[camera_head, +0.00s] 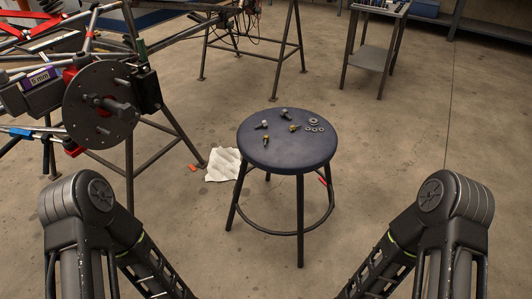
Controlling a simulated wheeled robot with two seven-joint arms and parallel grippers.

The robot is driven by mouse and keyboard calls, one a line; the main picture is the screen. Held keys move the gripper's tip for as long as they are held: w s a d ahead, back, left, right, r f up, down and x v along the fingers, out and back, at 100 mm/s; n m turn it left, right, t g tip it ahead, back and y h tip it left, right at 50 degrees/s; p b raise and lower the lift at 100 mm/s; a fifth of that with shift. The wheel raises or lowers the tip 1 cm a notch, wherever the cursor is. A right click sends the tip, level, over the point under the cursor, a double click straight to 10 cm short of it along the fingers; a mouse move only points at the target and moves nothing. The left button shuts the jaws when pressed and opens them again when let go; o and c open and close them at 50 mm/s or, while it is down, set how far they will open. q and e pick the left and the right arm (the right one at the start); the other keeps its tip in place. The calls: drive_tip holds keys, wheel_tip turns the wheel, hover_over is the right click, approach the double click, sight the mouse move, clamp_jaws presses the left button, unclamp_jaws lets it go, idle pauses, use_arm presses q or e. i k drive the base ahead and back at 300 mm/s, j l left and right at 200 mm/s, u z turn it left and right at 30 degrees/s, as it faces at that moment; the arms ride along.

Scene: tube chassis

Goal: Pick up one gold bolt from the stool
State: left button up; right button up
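A round stool (256,150) with a dark blue seat stands in the middle of the view. Several small bolts lie on the seat. One bolt (294,128) right of the seat's middle looks gold. Another bolt (266,139) near the front left looks yellowish. A bolt (262,125) at the left and one (285,113) at the back look greyer, though they are too small to be sure of their colour. My two arms enter at the bottom left and bottom right, short of the stool. Both grippers are below the picture's edge.
Washers or nuts (314,121) lie on the seat's right side. A tube chassis (110,105) with a dark disc hub stands at the left. A white cloth (222,165) lies on the floor beside the stool. A metal cart (372,56) stands behind; floor to the right is clear.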

sight(265, 138)
drive_tip(key=i+l, duration=0.15)
drive_tip(key=l, duration=0.25)
drive_tip(key=i+l, duration=0.2)
drive_tip(key=l, duration=0.25)
drive_tip(key=i+l, duration=0.15)
drive_tip(key=l, duration=0.25)
drive_tip(key=i+l, duration=0.15)
drive_tip(key=l, duration=0.25)
drive_tip(key=i+l+z, duration=0.1)
drive_tip(key=l, duration=0.3)
drive_tip(key=i, duration=0.1)
